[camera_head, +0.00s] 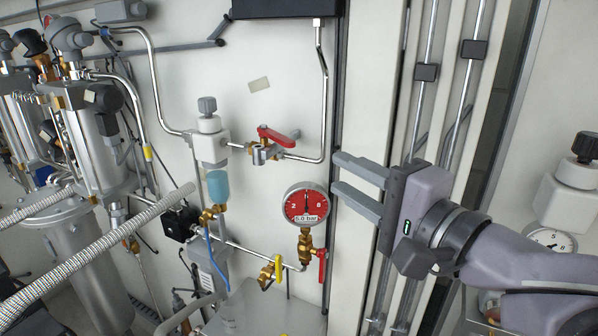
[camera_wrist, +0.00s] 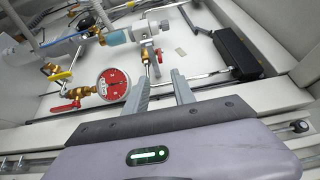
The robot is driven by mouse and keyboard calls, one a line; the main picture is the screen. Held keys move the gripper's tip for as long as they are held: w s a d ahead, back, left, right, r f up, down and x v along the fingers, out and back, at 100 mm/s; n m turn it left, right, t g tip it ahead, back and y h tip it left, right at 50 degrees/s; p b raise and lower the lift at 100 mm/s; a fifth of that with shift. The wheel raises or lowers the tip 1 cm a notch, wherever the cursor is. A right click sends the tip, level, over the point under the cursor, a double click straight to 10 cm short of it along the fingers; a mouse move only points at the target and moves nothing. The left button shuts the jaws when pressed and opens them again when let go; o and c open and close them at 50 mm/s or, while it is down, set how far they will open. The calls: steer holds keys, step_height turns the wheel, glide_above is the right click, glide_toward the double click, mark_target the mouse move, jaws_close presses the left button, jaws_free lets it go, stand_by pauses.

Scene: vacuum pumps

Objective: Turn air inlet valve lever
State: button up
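A red valve lever (camera_head: 278,136) sits on a silver valve in the pipe on the white back panel, lying nearly level and slanting down to the right. It also shows in the wrist view (camera_wrist: 158,56), just beyond the fingertips. A second red lever (camera_head: 322,265) hangs downward below the gauge, and a yellow lever (camera_head: 278,272) stands beside it. No label shows which one is the air inlet valve. My gripper (camera_head: 337,174) is open and empty, to the right of and a little below the upper red lever. It touches no lever.
A red round gauge (camera_head: 305,204) stands left of and below my fingers. A light-blue bowl filter (camera_head: 218,187) is further left. A black box (camera_head: 285,8) is above. A vertical pipe (camera_head: 322,90) runs between the upper lever and the panel's frame. Ribbed hoses (camera_head: 95,255) cross lower left.

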mark_target(276, 139)
steer(key=shift+v, duration=1.05)
steer(key=shift+w, duration=0.3)
steer(key=c, duration=0.4)
steer(key=w+n+g+y, duration=0.1)
steer(key=w, duration=0.2)
steer(key=w+d+n+g+y, duration=0.1)
steer(key=w, duration=0.2)
steer(key=w+n+y+b, duration=0.1)
steer(key=w, duration=0.3)
steer(key=shift+d+g+y, duration=0.3)
steer(key=shift+g+y, duration=0.1)
jaws_close()
steer(key=p+x, duration=0.2)
steer(key=x, duration=0.7)
steer(key=shift+s+a, duration=0.2)
steer(key=shift+a, duration=0.3)
steer(key=shift+r, duration=0.1)
